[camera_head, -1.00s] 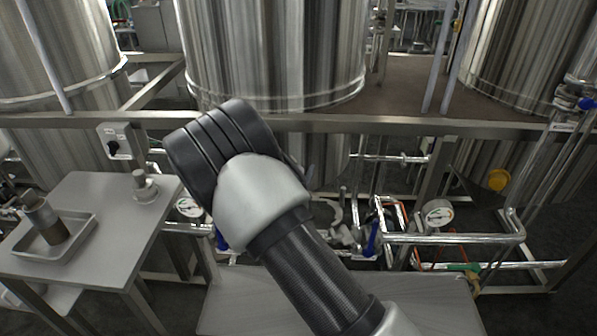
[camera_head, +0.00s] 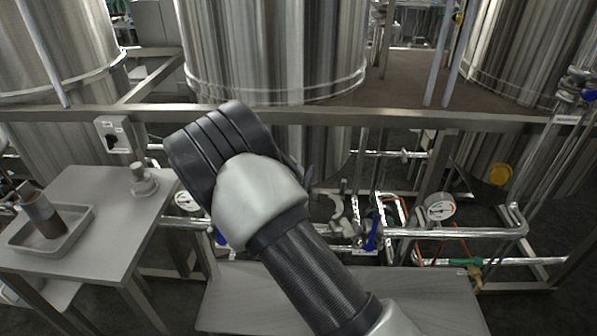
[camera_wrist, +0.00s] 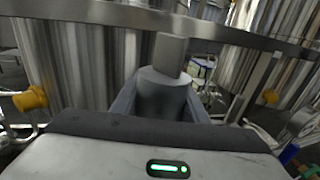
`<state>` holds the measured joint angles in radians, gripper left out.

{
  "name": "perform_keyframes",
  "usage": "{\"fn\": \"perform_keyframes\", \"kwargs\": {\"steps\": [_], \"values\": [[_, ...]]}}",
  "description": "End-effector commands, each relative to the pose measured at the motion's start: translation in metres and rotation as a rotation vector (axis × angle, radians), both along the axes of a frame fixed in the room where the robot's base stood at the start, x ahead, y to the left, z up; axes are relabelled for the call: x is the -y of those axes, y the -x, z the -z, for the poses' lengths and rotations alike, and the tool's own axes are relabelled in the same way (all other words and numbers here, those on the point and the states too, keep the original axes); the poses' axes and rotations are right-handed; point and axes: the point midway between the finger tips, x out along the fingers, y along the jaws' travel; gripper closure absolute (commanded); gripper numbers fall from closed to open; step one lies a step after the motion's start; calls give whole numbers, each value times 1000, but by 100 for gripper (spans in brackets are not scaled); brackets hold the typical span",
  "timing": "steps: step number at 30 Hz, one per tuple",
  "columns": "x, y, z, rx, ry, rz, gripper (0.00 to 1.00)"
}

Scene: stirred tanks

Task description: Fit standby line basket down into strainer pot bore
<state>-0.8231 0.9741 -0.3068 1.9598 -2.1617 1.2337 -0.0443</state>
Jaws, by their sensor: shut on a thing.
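A grey cylindrical part with a flat upright tab on top, seemingly the standby line basket (camera_wrist: 160,98), stands between the jaws of my gripper (camera_wrist: 162,88) in the wrist view. My gripper is shut on it, with one finger on each side. Its lower end is hidden by the gripper body. In the head view my arm's wrist hides the gripper and the basket. I cannot make out the strainer pot bore in either view; it may be behind my arm.
A left side table (camera_head: 92,262) carries a tray (camera_head: 82,232) with a metal cylinder (camera_head: 42,212) and a small knobbed fitting (camera_head: 143,182). Pipework with a gauge (camera_head: 440,207) and a blue-handled valve (camera_head: 372,233) lies right of my arm. A steel beam (camera_head: 440,122) crosses behind.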

Motion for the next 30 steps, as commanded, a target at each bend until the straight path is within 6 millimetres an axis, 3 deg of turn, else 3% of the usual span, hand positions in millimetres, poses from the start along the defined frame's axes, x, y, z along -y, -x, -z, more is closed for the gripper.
{"fn": "perform_keyframes", "kwargs": {"steps": [30], "values": [[0,0,26,1,-1,0,87]]}}
